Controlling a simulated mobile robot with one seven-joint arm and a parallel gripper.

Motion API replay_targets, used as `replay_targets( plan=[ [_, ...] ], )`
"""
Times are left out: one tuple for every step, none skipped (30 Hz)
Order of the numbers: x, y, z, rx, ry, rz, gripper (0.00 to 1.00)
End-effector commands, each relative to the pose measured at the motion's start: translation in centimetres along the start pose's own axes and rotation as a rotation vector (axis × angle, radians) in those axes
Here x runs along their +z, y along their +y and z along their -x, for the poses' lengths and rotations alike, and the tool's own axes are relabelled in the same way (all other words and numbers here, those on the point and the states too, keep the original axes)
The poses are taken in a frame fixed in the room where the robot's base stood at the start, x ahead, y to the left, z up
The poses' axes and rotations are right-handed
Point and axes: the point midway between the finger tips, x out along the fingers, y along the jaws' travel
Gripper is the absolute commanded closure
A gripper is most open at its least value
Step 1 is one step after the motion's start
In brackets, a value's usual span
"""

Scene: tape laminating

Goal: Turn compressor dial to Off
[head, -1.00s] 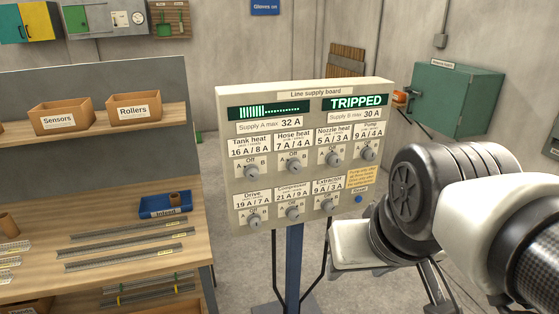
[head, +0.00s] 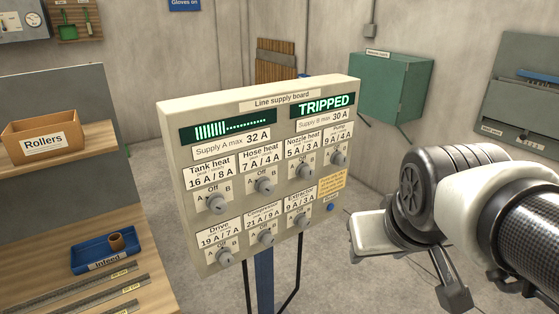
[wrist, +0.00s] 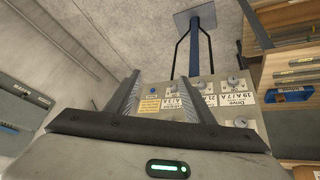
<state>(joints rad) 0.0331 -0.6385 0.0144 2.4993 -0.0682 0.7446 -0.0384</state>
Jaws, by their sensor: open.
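The compressor dial (head: 266,237) is a grey knob in the middle of the lower row on the line supply board (head: 172,160). Its label reads 21 A / 9 A. I cannot tell which mark its pointer is on. My gripper (wrist: 155,98) is open and empty in the wrist view, with its two fingers spread. The board shows upside down beyond the fingers, partly hidden by the right finger and the gripper body. In the head view my arm is to the right of the board, apart from its face.
The board's right display (head: 323,105) reads TRIPPED; the left display (head: 228,127) shows a partly lit bar. Other dials, such as drive (head: 222,256) and extractor (head: 299,221), sit close beside. A workbench (head: 158,303) stands left; a green cabinet (head: 391,87) hangs behind.

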Motion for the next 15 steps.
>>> replay_targets(
  plan=[
    [-0.5, 0.6, -1.7, 0.021, 0.006, 0.028, 0.52],
    [-1.0, 0.9, -2.5, 0.033, 0.015, 0.048, 0.52],
    [-1.6, 1.4, -3.7, 0.049, 0.029, 0.078, 0.52],
    [-2.1, 1.7, -4.6, 0.059, 0.038, 0.099, 0.52],
    [-2.5, 2.0, -5.5, 0.069, 0.048, 0.123, 0.52],
    [-3.1, 2.4, -6.9, 0.081, 0.061, 0.157, 0.52],
    [-3.5, 2.6, -8.0, 0.088, 0.072, 0.183, 0.52],
    [-3.9, 2.8, -9.2, 0.094, 0.083, 0.211, 0.52],
    [-4.3, 3.1, -11.1, 0.100, 0.098, 0.251, 0.52],
    [-4.6, 3.2, -12.5, 0.100, 0.112, 0.281, 0.52],
    [-4.8, 3.3, -14.1, 0.098, 0.126, 0.312, 0.52],
    [-5.0, 3.2, -16.3, 0.089, 0.150, 0.357, 0.52],
    [-5.0, 3.1, -18.0, 0.078, 0.169, 0.390, 0.52],
    [-5.0, 2.8, -19.6, 0.062, 0.190, 0.422, 0.52],
    [-4.9, 2.2, -21.8, 0.036, 0.222, 0.462, 0.52]
  ],
)
